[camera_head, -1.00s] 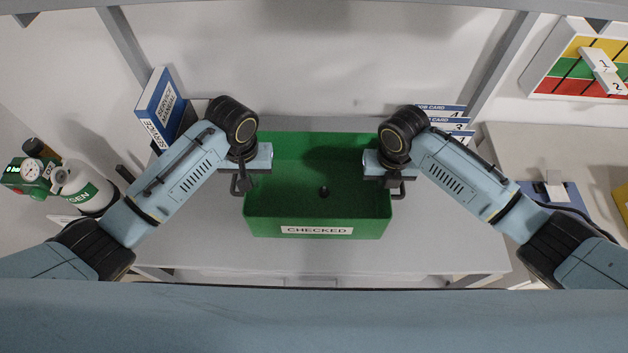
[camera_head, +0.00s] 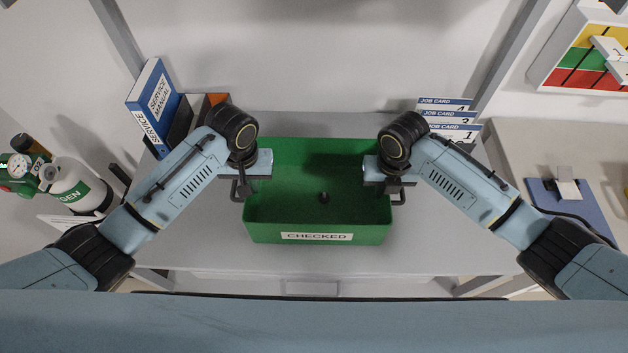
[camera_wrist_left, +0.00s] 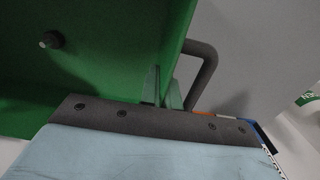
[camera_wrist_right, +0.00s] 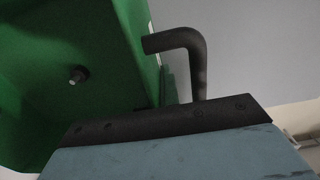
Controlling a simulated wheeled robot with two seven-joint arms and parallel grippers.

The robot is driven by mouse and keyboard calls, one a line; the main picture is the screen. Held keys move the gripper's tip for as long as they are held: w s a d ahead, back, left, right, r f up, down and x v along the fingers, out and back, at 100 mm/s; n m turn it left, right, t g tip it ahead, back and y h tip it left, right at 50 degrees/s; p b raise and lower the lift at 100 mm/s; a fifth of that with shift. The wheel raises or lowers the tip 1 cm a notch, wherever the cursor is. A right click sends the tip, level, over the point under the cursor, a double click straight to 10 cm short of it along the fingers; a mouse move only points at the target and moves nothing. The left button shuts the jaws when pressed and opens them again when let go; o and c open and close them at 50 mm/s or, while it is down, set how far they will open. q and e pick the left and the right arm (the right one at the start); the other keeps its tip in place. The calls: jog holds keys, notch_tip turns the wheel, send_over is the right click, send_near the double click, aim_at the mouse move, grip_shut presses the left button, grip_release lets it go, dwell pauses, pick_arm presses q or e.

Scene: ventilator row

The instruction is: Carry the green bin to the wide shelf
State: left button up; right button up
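The green bin (camera_head: 317,222) labelled CHECKED is in the middle of the head view, over a grey shelf surface (camera_head: 215,255). A small dark knob-like piece (camera_head: 324,197) shows inside it. My left gripper (camera_head: 243,186) is at the bin's left side and my right gripper (camera_head: 392,186) at its right side, both at the dark side handles. The left handle (camera_wrist_left: 206,72) and the right handle (camera_wrist_right: 190,45) show in the wrist views. Both grippers look shut on the bin, though the fingertips are partly hidden. The gap under the bin cannot be judged.
A blue service manual binder (camera_head: 155,102) and other binders stand back left. Job cards (camera_head: 447,118) stand back right. A gas cylinder (camera_head: 76,185) is at the left. A counter with a blue clipboard (camera_head: 570,205) is at the right. Grey uprights flank the shelf.

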pick_arm(q)
jog(key=o, duration=0.4)
pick_arm(e)
jog(key=o, duration=0.4)
pick_arm(q)
jog(key=shift+o, duration=0.2)
jog(key=shift+r, duration=0.1)
pick_arm(e)
jog(key=shift+o, duration=0.2)
pick_arm(q)
notch_tip(320, 180, up, 8)
jog(key=shift+f, duration=0.2)
jog(key=shift+r, duration=0.15)
pick_arm(e)
jog(key=shift+r, duration=0.15)
notch_tip(320, 180, up, 12)
jog(key=shift+f, duration=0.1)
pick_arm(q)
jog(key=shift+s, duration=0.1)
pick_arm(e)
jog(key=shift+s+f, duration=0.1)
